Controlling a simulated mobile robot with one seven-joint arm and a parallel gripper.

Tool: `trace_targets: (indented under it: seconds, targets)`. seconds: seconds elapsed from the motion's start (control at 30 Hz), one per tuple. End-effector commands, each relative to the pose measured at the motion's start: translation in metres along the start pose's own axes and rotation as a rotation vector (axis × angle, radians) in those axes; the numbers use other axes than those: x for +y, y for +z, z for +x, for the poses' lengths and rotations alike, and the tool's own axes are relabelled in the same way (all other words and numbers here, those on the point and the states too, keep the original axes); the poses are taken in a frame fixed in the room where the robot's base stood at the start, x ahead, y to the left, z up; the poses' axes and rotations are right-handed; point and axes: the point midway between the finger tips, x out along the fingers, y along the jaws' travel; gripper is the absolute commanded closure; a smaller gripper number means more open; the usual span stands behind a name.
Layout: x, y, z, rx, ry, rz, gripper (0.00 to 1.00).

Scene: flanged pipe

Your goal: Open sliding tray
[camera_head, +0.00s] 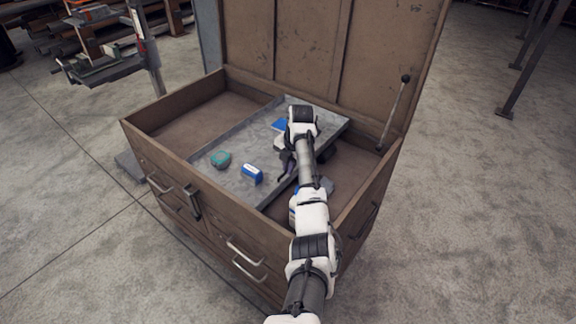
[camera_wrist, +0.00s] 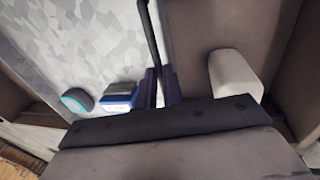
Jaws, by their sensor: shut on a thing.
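The sliding tray (camera_head: 236,184) is a shallow grey metal tray set across the upper part of an open brown chest (camera_head: 228,232), around its middle. Floor of the chest shows on both sides of it. My gripper (camera_head: 287,168) is at the tray's right-hand edge, partly hidden by my arm. In the wrist view the dark fingers of my gripper (camera_wrist: 159,88) are shut on the thin dark edge of the tray (camera_wrist: 70,40), one finger on each side. A teal roundish item (camera_head: 220,158), a blue-and-white box (camera_head: 252,174) and a blue item (camera_head: 279,125) lie on the tray.
The chest's lid (camera_head: 335,50) stands open at the back, with a stay rod (camera_head: 394,112) at its right. The left compartment floor (camera_head: 208,124) is bare. Right of the tray, a pale block (camera_wrist: 235,75) lies lower in the chest. A metal stand (camera_head: 148,50) is behind left.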

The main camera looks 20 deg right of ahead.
Motion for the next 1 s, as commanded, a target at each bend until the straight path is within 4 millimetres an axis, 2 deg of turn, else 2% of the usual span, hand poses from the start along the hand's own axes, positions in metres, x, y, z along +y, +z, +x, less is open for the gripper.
trace_targets:
  seconds: [0.03, 0.07, 0.1, 0.23, 0.5, 0.63, 0.77, 1.0]
  targets:
    - [0.0, 0.002, -0.002, -0.005, 0.002, 0.001, 1.0]
    - [0.0, 0.002, -0.002, -0.005, 0.002, 0.001, 0.9]
    - [0.0, 0.002, -0.002, -0.005, 0.002, 0.001, 0.85]
    - [0.0, 0.001, -0.001, -0.003, 0.001, 0.001, 0.69]
    - [0.0, 0.001, -0.001, -0.002, 0.001, 0.0, 0.69]
    - [0.0, 0.001, -0.009, -0.003, 0.002, 0.0, 0.69]
    - [0.0, 0.001, -0.031, -0.006, 0.003, -0.001, 0.69]
    - [0.0, 0.001, -0.088, -0.006, 0.003, 0.0, 0.69]
